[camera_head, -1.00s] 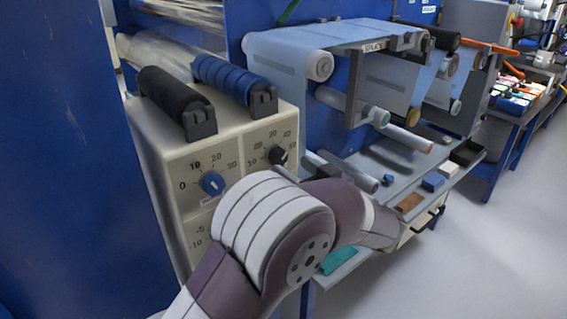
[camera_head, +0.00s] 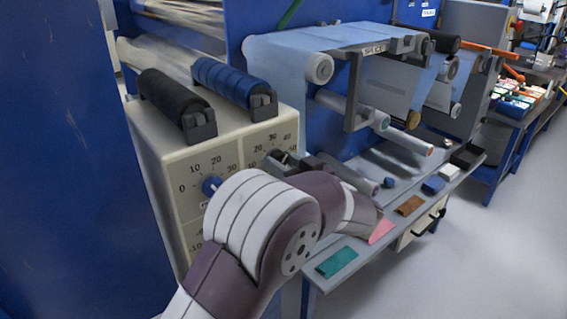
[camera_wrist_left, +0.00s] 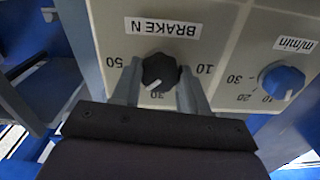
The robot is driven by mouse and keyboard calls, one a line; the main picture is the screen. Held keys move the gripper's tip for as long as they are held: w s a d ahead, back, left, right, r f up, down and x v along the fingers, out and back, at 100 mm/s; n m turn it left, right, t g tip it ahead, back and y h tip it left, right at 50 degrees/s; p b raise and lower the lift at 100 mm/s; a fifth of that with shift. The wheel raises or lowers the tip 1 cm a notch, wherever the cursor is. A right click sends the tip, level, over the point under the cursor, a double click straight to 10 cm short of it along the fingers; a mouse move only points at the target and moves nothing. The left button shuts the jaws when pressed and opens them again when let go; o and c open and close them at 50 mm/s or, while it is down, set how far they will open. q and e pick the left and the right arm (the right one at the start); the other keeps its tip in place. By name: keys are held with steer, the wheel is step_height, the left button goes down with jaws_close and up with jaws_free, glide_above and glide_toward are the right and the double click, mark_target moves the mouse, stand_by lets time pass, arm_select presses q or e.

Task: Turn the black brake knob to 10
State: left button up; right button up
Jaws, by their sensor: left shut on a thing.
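The black brake knob (camera_wrist_left: 160,72) is on a beige panel under the label "BRAKE N" in the left wrist view, which shows the panel upside down. Its white mark points near the 30, slightly to the 50 side. My left gripper (camera_wrist_left: 159,88) has one finger on each side of the knob and is shut on it. In the head view, the black knob (camera_head: 277,156) is partly hidden by my left gripper (camera_head: 284,161) and arm. My right gripper is not in view.
A blue m/min knob (camera_wrist_left: 283,81) sits beside the brake knob, also in the head view (camera_head: 211,186). A black roller (camera_head: 172,97) and a blue roller (camera_head: 233,80) lie on top of the box. A shelf (camera_head: 322,282) below holds small coloured pieces.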

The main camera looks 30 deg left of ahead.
arm_select(q)
steer(key=shift+n, duration=0.3)
steer(key=shift+f+n+b, duration=0.15)
steer(key=shift+n+b, duration=11.9)
steer(key=shift+n, duration=1.05)
steer(key=o, duration=1.1)
steer(key=shift+c, duration=0.2)
